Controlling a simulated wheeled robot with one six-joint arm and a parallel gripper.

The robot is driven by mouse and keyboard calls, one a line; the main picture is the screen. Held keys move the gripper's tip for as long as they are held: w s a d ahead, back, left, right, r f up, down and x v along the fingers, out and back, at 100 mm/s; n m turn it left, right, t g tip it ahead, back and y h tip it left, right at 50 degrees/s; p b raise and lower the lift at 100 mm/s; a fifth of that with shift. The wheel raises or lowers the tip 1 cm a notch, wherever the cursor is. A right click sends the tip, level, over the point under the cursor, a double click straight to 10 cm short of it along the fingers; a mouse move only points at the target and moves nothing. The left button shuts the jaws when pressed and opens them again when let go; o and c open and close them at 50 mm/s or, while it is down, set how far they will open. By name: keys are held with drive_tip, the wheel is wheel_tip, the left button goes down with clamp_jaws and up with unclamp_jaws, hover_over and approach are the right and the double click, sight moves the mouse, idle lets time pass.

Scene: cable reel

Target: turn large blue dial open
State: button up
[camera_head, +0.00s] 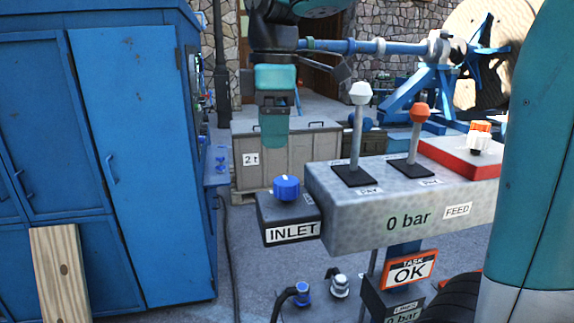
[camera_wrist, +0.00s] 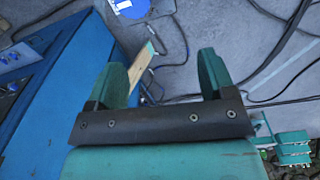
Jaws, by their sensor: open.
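The large blue dial (camera_head: 287,188) sits on top of a dark box labelled INLET (camera_head: 290,222), at the left end of the grey control panel. A white mark shows on the dial's upper part. My gripper (camera_head: 274,138) points down above the dial and a little to its left in the head view, apart from it. In the wrist view my gripper (camera_wrist: 163,68) has its two green fingers spread wide with nothing between them. I cannot make out the dial in the wrist view.
The panel (camera_head: 400,205) carries a white-knobbed lever (camera_head: 359,94), an orange-knobbed lever (camera_head: 419,112) and a red box (camera_head: 465,155). A blue cabinet (camera_head: 130,150) stands at left. A grey crate (camera_head: 310,150) is behind. Cables lie on the floor.

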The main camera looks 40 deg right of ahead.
wheel_tip(320, 180, up, 5)
hover_over(283, 181)
drive_tip(key=n, duration=0.1)
wheel_tip(283, 181, down, 17)
drive_tip(key=shift+p, duration=0.7)
drive_tip(key=c, duration=0.9)
